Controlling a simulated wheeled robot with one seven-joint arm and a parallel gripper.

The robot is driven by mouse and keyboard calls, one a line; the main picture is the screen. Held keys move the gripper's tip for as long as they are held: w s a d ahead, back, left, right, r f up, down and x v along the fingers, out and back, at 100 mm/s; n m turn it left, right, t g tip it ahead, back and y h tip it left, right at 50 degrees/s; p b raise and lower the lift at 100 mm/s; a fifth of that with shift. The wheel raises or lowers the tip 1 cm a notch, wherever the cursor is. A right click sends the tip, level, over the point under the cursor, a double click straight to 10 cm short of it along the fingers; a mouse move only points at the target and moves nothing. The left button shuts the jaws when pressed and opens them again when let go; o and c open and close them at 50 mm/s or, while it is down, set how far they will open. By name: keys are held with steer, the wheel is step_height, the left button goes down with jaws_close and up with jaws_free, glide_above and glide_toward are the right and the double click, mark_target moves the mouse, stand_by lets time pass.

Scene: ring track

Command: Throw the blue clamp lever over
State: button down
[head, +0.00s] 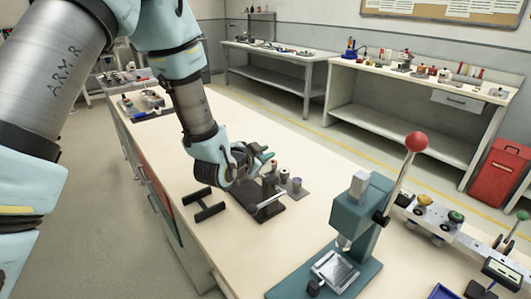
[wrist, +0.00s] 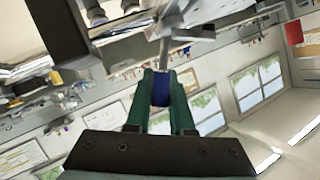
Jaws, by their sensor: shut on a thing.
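The blue clamp lever (wrist: 161,90) is between the two green fingers of my gripper (wrist: 161,85) in the wrist view. The fingers are shut on its blue grip, and its metal shaft runs on past the fingertips to a grey metal body (wrist: 185,25). In the head view my gripper (head: 265,158) is over the dark clamp fixture (head: 262,208) on the workbench. The lever cannot be made out there behind the gripper, so its tilt is unclear in that view.
The bench (head: 330,170) also carries a black H-shaped stand (head: 210,205), small grey cylinders (head: 297,185) close by the fixture, and a teal press (head: 350,230) with a red-knobbed lever (head: 416,142). A rail with knobs (head: 435,220) lies at right. Bench room behind the fixture is clear.

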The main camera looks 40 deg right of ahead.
steer(key=shift+w+r+n+g+y, duration=0.2)
steer(key=shift+w+n+g+y, duration=0.1)
steer(key=shift+w+n+g, duration=0.5)
steer(key=shift+w+n+g+y+p, duration=0.3)
steer(key=shift+n+g+p, duration=0.3)
steer(key=shift+n+g, duration=0.3)
steer(key=shift+f, duration=0.1)
steer(key=c, duration=0.8)
jaws_free()
steer(key=b+v, duration=0.2)
steer(key=v, duration=0.8)
steer(key=shift+s+a+b, duration=0.2)
steer(key=shift+a+b, duration=0.15)
steer(key=shift+a, duration=0.05)
